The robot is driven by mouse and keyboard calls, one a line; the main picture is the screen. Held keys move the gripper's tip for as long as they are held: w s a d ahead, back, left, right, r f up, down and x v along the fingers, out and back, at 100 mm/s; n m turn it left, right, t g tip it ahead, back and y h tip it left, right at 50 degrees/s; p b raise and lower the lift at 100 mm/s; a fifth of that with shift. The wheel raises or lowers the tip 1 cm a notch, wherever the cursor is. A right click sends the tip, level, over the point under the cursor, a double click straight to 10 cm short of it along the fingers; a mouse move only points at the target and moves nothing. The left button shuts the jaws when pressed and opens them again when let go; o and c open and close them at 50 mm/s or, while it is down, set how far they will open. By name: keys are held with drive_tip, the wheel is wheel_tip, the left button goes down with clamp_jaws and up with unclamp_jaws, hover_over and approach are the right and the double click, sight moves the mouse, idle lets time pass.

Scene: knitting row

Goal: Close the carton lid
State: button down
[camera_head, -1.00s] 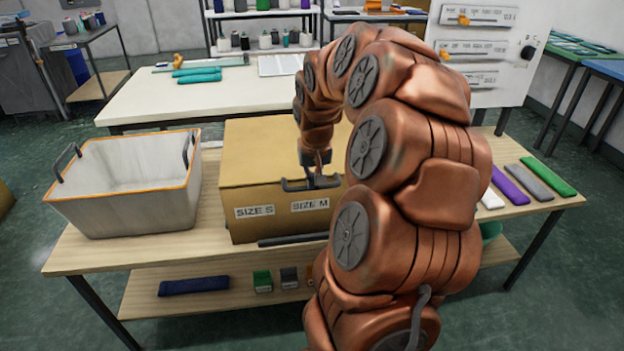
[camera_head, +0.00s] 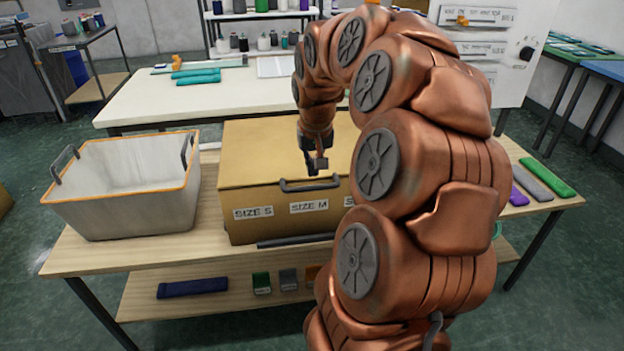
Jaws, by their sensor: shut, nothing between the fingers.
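The carton (camera_head: 272,226) is a tan box on the wooden table, with white labels reading SIZE S and SIZE M on its front. Its lid (camera_head: 255,150) lies flat over the top and looks shut. A dark handle (camera_head: 310,185) runs along the lid's front edge. My gripper (camera_head: 316,168) is shut and empty, just behind the handle and above or on the lid's front part; I cannot tell if it touches. My arm hides the carton's right side.
A grey bin (camera_head: 140,210) with an orange rim stands left of the carton. Folded knit strips (camera_head: 548,178) lie at the table's right end. A lower shelf (camera_head: 210,306) holds a blue roll and small blocks. A white table (camera_head: 215,95) stands behind.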

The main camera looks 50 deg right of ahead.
drive_tip(key=v, duration=0.8)
drive_tip(key=shift+b, duration=0.3)
drive_tip(key=shift+w+r, duration=0.1)
drive_tip(key=shift+r, duration=0.05)
drive_tip(key=s+a+f+n+g+y+p, duration=0.1)
drive_tip(key=s+a+n+p, duration=0.1)
drive_tip(key=a, duration=0.7)
drive_tip(key=s+a+n+p, duration=0.2)
drive_tip(key=a+p, duration=0.1)
drive_tip(key=a, duration=0.6)
drive_tip(key=s+a+f+n+g+p, duration=0.1)
drive_tip(key=s+a+f+p, duration=0.1)
drive_tip(key=s+a, duration=0.3)
drive_tip(key=s+a+f+n+g+p, duration=0.1)
drive_tip(key=s+a+f+n+p, duration=0.1)
drive_tip(key=s+a, duration=0.4)
drive_tip(key=s+f, duration=0.1)
drive_tip(key=s, duration=0.4)
drive_tip(key=shift+a+g+y, duration=0.25)
drive_tip(key=shift+g+y, duration=0.05)
drive_tip(key=shift+g, duration=0.1)
drive_tip(key=shift+f, duration=0.1)
